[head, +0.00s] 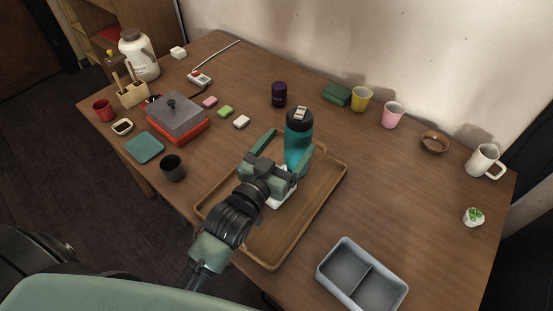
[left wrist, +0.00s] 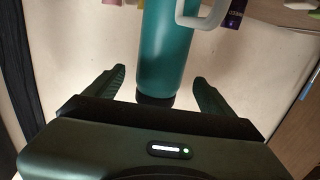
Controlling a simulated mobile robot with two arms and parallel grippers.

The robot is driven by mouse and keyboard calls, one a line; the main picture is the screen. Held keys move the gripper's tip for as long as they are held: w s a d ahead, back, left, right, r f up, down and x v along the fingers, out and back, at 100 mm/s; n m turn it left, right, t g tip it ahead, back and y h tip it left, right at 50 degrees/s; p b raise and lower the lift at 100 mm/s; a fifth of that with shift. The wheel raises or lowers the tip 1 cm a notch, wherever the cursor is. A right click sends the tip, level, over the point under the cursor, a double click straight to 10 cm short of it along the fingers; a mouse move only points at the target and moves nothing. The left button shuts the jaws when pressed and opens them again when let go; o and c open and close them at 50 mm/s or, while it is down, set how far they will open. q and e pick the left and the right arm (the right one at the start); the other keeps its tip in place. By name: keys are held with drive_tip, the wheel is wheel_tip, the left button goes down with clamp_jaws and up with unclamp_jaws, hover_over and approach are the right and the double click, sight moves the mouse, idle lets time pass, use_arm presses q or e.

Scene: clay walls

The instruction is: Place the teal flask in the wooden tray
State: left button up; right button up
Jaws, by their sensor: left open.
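The teal flask (head: 297,147) has a black cap and stands upright in the head view, over the far part of the wooden tray (head: 285,232). Its base is hidden behind my gripper, so I cannot tell whether it rests on the tray floor. My left gripper (head: 285,146) is open, with one finger on each side of the flask. In the left wrist view the flask (left wrist: 165,45) lies between the two spread fingers (left wrist: 158,82). A gap shows beside it, and the fingers do not clamp it. My right gripper is not in view.
A grey divided box (head: 362,278) sits right of the tray. A dark cup (head: 173,168) is to its left. A purple can (head: 279,94), yellow cup (head: 361,98) and pink cup (head: 392,115) stand behind. The table right of the tray is mostly clear.

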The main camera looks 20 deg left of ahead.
use_arm(q)
drive_tip(key=s+a, duration=0.1)
drive_tip(key=s, duration=0.5)
